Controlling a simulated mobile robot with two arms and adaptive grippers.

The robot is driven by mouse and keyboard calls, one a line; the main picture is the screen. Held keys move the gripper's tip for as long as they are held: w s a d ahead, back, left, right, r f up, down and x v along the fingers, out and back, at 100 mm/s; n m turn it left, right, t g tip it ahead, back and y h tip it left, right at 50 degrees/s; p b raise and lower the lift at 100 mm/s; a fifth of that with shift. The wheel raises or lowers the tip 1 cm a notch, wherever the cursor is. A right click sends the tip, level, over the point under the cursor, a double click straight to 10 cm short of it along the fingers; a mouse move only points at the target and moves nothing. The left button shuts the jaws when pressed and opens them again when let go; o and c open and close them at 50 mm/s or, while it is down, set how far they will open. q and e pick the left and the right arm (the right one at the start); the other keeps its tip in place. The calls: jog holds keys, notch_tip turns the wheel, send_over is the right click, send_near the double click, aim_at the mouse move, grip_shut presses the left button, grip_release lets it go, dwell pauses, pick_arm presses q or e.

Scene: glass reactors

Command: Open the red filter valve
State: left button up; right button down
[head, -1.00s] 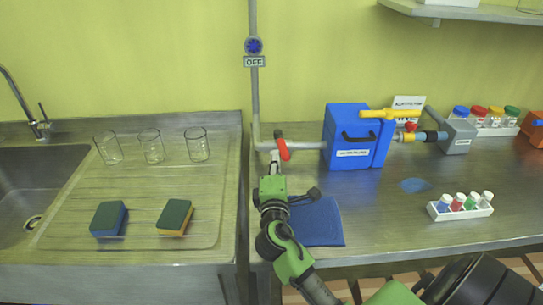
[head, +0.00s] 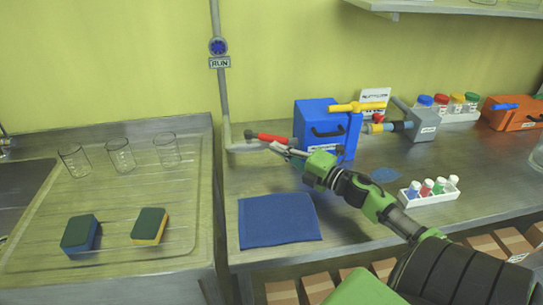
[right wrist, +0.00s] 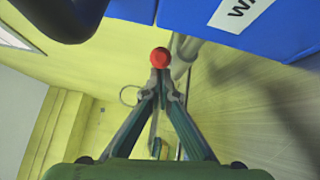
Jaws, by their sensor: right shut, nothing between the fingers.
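The red filter valve handle (head: 267,138) lies nearly level along the grey pipe (head: 241,148), to the left of the blue box (head: 311,128). My right gripper (head: 281,149) is shut and empty, with its fingertips just in front of the handle. In the right wrist view, the fingers (right wrist: 160,80) meet at their tips, and the round red end of the handle (right wrist: 160,57) shows just beyond them. I cannot tell whether they touch. The sign (head: 220,62) on the upright pipe reads RUN. My left gripper is not in view.
A blue mat (head: 280,220) lies on the bench in front of the pipe. A white rack of small vials (head: 429,191) stands to the right of my right arm. Yellow (head: 357,106) and small red (head: 377,118) handles sit right of the blue box. Glass beakers and sponges are on the left drainboard.

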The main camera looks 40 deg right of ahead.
jog(key=shift+w+d, duration=0.2)
jog(key=shift+d, duration=0.4)
jog(key=shift+w+d, duration=0.2)
jog(key=shift+d, duration=0.35)
jog(key=shift+w+d, duration=0.55)
jog(key=shift+d, duration=0.35)
jog(key=shift+f+b, duration=0.1)
jog(key=shift+b, duration=0.2)
